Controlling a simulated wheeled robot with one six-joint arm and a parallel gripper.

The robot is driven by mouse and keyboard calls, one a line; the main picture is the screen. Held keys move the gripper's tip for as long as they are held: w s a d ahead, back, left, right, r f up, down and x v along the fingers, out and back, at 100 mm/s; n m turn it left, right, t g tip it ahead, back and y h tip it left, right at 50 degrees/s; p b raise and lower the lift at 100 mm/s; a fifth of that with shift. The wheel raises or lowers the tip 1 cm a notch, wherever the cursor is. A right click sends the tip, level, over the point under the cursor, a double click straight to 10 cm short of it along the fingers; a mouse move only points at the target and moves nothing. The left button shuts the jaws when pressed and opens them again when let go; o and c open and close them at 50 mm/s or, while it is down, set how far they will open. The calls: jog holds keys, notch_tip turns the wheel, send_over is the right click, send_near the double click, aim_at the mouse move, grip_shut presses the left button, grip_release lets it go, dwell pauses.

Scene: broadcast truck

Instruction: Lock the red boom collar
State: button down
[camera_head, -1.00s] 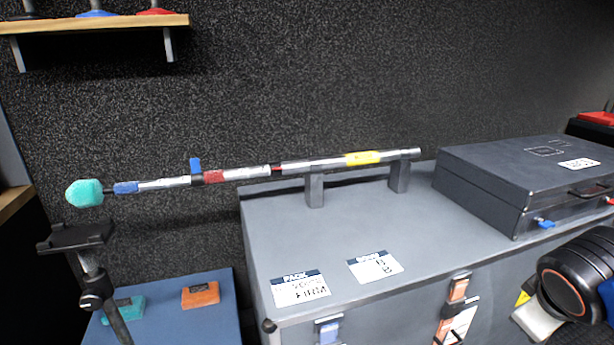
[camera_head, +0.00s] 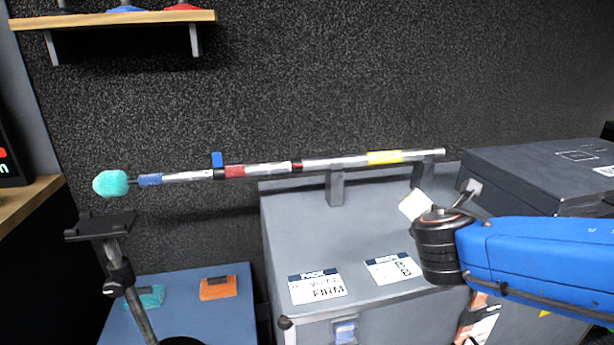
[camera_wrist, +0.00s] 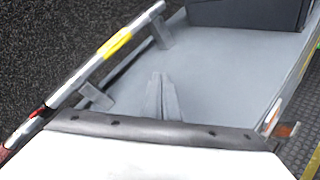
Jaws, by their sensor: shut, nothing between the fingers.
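The boom pole (camera_head: 330,162) lies nearly level, propped on grey posts, with a teal fuzzy tip (camera_head: 111,183) at its left end. The red collar (camera_head: 235,171) is a band on the left part of the pole, beside a black clamp with a blue lever (camera_head: 217,160) standing up. A thin red ring (camera_head: 297,167) sits farther right. In the wrist view my gripper (camera_wrist: 161,78) is shut and empty above the grey case top, right of the pole and apart from it. In the head view my arm is at right, away from the collar; the fingertips are unclear there.
The grey case (camera_head: 300,235) bears the posts (camera_head: 336,188) and labels. A dark case (camera_head: 540,165) stands at right. A stand (camera_head: 100,226) rises at left, near a blue surface (camera_head: 190,310) with an orange block (camera_head: 218,288). A shelf (camera_head: 120,18) hangs above.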

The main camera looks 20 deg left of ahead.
aim_at(298, 166)
jog(key=s+a+n+y, duration=0.3)
jog(key=a+n, duration=0.3)
jog(key=a, duration=0.6)
jog(key=s+a+n+y, duration=0.3)
jog(key=a+n+y, duration=0.2)
jog(key=a, duration=0.7)
jog(key=n, duration=0.2)
jog(key=shift+n+g, duration=0.3)
jog(key=shift+g, duration=0.1)
jog(key=shift+w+a+r, duration=0.1)
jog(key=w+a+r, duration=0.1)
jog(key=w+a, duration=0.5)
jog(key=w, duration=0.3)
jog(key=shift+w+r, duration=0.4)
